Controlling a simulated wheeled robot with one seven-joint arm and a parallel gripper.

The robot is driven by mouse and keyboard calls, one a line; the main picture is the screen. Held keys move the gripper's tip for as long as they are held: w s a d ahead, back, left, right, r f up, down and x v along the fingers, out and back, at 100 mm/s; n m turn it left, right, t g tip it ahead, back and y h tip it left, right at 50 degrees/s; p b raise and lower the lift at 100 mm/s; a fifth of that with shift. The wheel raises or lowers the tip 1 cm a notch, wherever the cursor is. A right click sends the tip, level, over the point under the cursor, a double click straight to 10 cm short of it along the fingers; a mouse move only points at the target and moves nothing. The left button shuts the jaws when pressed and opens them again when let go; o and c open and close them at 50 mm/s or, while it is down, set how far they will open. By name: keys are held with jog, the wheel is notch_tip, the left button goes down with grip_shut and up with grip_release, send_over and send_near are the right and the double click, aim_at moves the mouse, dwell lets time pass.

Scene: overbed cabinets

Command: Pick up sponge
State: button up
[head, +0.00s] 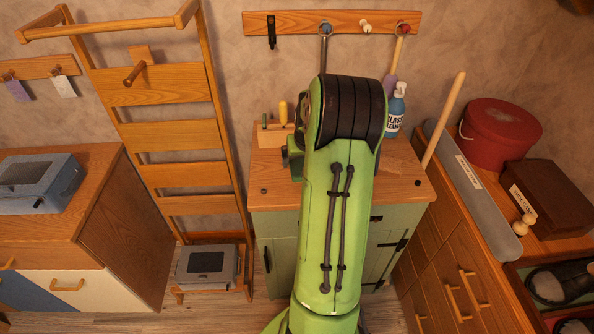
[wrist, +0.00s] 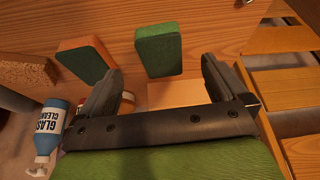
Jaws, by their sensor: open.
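My gripper is open, with a finger on each side and nothing held. A second green-and-orange sponge (wrist: 84,62) is tilted beside the left finger. A brown, speckled block (wrist: 27,72), perhaps another sponge, lies farther left. In the head view my own green arm hides my gripper and the sponges over the small cabinet (head: 270,194).
A blue glass cleaner bottle (head: 396,112) stands at the cabinet's back right; it also shows in the wrist view (wrist: 50,128). A wooden holder with a yellow-handled item (head: 283,112) is at back left. A wooden rod (head: 443,120) leans at right. A ladder-like rack (head: 160,135) stands left.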

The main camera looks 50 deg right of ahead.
aim_at(301, 167)
jog(key=b+x, duration=0.1)
jog(key=x, duration=0.6)
jog(key=shift+w+d+f, duration=0.1)
jog(key=shift+d+f, duration=0.05)
jog(key=shift+f, duration=0.05)
jog(key=shift+r, duration=0.1)
jog(key=shift+c, duration=0.8)
jog(key=c, duration=0.9)
